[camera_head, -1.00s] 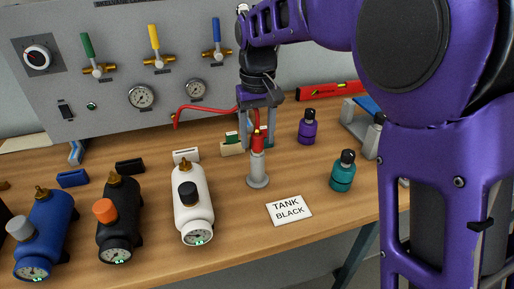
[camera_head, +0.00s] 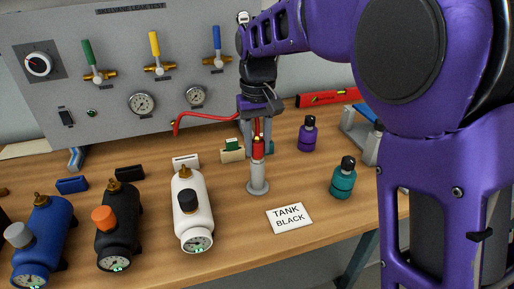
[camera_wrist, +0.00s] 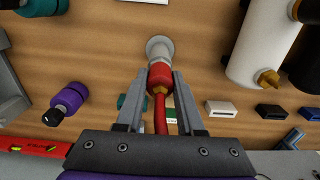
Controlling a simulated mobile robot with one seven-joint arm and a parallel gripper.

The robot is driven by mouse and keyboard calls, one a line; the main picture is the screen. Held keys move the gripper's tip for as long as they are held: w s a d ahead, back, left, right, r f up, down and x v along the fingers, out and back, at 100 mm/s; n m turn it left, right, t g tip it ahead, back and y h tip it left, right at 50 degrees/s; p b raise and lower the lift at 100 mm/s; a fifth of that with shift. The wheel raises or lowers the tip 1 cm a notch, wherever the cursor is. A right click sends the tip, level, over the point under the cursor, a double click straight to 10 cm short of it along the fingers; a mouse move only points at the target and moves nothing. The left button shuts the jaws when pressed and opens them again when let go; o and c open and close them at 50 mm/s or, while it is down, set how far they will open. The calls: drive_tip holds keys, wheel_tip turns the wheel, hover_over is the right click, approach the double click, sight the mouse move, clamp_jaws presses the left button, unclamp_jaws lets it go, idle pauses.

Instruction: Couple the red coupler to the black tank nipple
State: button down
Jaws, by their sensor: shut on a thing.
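The red coupler (camera_head: 258,148) stands upright at the top of a grey post (camera_head: 258,178) with a round foot. My gripper (camera_head: 257,138) is above it, pointing down, with its fingers around it. In the wrist view the coupler (camera_wrist: 160,77) lies between the two fingertips (camera_wrist: 162,72), and my gripper is shut on it. A red hose runs from the coupler back between the fingers. The black tank (camera_head: 121,235) lies at the left, with a brass nipple (camera_head: 124,175) at its far end and an orange cap. The nipple is bare and apart from the coupler.
A white tank (camera_head: 193,215) with a black cap lies between the post and the black tank. A blue tank (camera_head: 42,240) is further left. A "TANK BLACK" card (camera_head: 289,217), teal bottle (camera_head: 343,180) and purple bottle (camera_head: 307,135) are at the right. The gauge panel (camera_head: 110,60) stands behind.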

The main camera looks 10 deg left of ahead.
sight(258, 135)
drive_tip(key=shift+r, duration=0.2)
drive_tip(key=shift+r+p, duration=1.45)
drive_tip(key=shift+p, duration=0.2)
wheel_tip(258, 135, up, 4)
drive_tip(key=p, duration=0.3)
drive_tip(key=shift+p, duration=0.3)
